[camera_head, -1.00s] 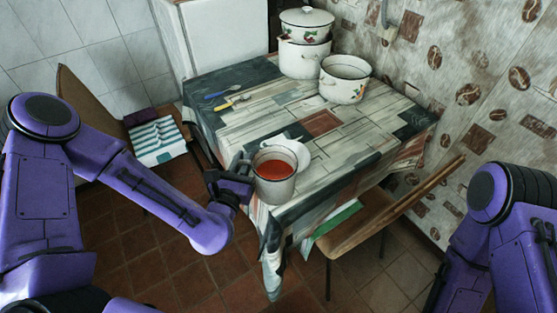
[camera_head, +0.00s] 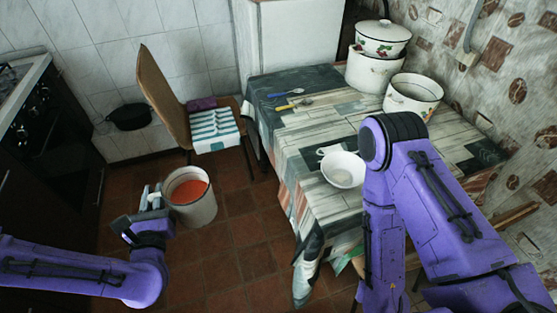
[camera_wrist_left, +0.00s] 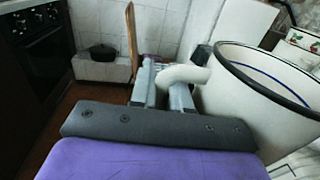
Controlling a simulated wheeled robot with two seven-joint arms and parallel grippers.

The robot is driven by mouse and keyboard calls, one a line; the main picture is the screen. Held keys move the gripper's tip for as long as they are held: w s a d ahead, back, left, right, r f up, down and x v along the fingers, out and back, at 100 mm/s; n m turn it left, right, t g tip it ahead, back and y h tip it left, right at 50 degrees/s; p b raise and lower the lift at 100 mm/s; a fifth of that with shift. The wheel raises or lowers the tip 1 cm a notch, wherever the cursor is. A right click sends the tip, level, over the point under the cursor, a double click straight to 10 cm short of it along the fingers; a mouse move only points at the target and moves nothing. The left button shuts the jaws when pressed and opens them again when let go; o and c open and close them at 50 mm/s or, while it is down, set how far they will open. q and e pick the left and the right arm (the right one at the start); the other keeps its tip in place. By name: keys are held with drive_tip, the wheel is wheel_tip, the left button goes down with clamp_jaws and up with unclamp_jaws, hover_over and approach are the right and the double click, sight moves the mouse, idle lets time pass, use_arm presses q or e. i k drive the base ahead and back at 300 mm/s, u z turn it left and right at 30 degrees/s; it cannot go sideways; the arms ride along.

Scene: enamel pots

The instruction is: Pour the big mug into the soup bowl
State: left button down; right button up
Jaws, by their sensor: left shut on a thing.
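The big mug (camera_head: 196,212) is a white enamel mug with a dark rim, filled with red liquid (camera_head: 189,191). It is upright in the air left of the table, above the floor. My left gripper (camera_head: 151,197) is shut on its handle. In the left wrist view the handle sits between the fingers (camera_wrist_left: 166,85), with the mug wall (camera_wrist_left: 255,105) to the right. The soup bowl (camera_head: 343,170), white, stands on the table's near part, well right of the mug and apart from it. A small pale loop shows at its back left. My right arm shows, but its gripper does not.
The table (camera_head: 300,135) has a plank-patterned cloth. Stacked pots (camera_head: 376,72) and a white pot (camera_head: 414,97) stand at its back right. Cutlery (camera_head: 287,103) lies at the back left. A chair (camera_head: 165,98) with a striped cushion stands behind the mug. Open floor lies around the mug.

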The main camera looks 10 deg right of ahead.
sight(343, 169)
drive_tip(key=u, duration=1.15)
drive_tip(key=k, duration=1.65)
drive_tip(key=z, duration=2)
